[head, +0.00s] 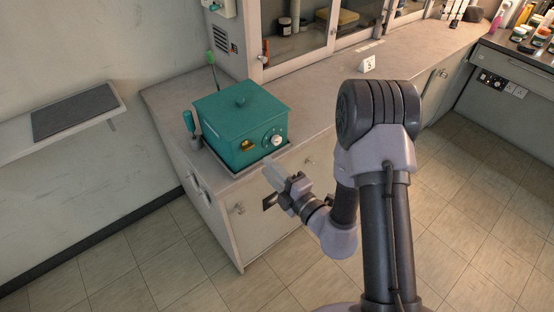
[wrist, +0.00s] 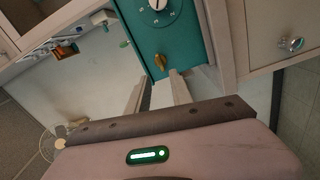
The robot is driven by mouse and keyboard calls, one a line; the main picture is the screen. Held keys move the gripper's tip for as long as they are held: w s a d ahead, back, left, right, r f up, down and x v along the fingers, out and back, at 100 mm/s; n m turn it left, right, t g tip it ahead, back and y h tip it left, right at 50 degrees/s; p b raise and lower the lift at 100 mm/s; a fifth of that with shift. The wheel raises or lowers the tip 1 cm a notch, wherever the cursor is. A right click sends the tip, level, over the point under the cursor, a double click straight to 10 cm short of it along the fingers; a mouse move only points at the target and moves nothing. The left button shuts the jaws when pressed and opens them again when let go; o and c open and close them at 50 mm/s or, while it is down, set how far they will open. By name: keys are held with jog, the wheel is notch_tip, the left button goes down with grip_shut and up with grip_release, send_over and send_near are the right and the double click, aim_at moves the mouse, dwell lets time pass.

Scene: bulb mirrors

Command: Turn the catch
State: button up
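A teal box (head: 225,125) with a knobbed lid stands on the counter's near left end. A brass catch (head: 247,146) is on its front face, left of a white dial (head: 278,141). The wrist view shows the catch (wrist: 160,62) and the dial (wrist: 158,5) on the teal front (wrist: 185,40). My gripper (head: 269,170) is in front of the box, near its lower front edge. In the wrist view my gripper (wrist: 159,90) is open, its two pale fingers apart. The catch lies ahead of the fingertips, and I see no contact with it.
A green-handled tool (head: 190,122) stands at the box's left on the grey counter (head: 310,128). A glass-fronted cabinet (head: 300,35) rises behind. Cupboard doors with knobs (head: 238,209) are below the counter. The floor in front is clear.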

aim_at(249, 148)
jog(key=shift+p+x, duration=1.15)
jog(key=shift+x, duration=2.7)
jog(key=shift+w+a+p, duration=0.15)
jog(key=shift+w+p, duration=0.05)
jog(key=shift+p, duration=0.1)
grip_shut()
